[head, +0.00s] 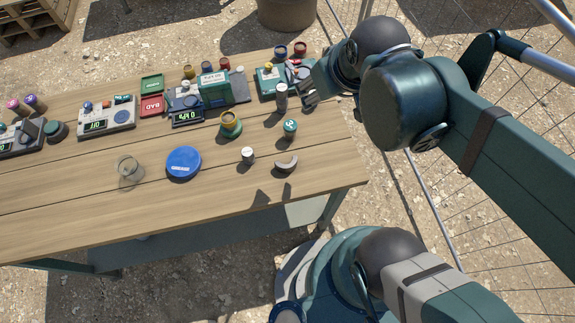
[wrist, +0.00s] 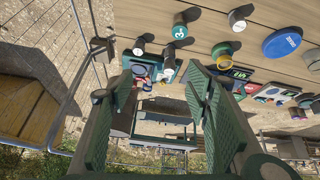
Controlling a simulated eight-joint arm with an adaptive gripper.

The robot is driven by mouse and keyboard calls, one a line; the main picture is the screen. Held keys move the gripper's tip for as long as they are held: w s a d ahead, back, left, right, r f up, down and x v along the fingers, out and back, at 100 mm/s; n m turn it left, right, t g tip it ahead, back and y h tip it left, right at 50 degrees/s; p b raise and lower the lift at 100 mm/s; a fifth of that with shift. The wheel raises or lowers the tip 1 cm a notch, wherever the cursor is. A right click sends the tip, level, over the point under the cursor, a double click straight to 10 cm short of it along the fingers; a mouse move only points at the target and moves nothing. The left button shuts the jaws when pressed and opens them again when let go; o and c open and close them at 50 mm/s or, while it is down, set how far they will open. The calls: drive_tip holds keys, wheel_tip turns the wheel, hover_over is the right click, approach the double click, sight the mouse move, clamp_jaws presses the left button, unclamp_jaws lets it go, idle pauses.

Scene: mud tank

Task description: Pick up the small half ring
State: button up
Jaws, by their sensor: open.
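The small half ring (head: 286,163) is a grey curved piece lying on the wooden table (head: 100,215) near its right front edge, in the head view. It stands apart from other things. I cannot make it out clearly in the wrist view. My gripper (head: 310,90) is above the right back end of the table, behind and to the right of the half ring. In the wrist view my gripper (wrist: 158,82) shows two green ridged fingers spread wide, with nothing held between them.
Near the half ring stand a white-topped weight (head: 248,155), a green-capped cylinder (head: 290,127) and a blue disc (head: 183,162). A grey cylinder (head: 281,97) stands close to my gripper. Instruments crowd the table's back. A wire fence (head: 510,180) runs at the right.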

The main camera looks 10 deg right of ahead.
drive_tip(key=a+f+n+g+b, duration=0.3)
drive_tip(key=a+f+n, duration=0.25)
drive_tip(key=f, duration=0.55)
drive_tip(key=n+g+b, duration=0.2)
drive_tip(key=n+g, duration=0.1)
drive_tip(key=n, duration=0.4)
hover_over(288, 166)
drive_tip(key=w, duration=0.1)
wheel_tip(288, 166, down, 11)
drive_tip(key=shift+w+r, duration=0.15)
drive_tip(key=shift+w, duration=0.05)
drive_tip(key=shift+d, duration=0.1)
drive_tip(key=shift+f+b, duration=0.3)
drive_tip(key=shift+f, duration=1)
drive_tip(key=shift+f, duration=0.1)
drive_tip(key=shift+w+f+b, duration=0.2)
drive_tip(key=shift+f+b, duration=0.6)
drive_tip(key=shift+f, duration=1.7)
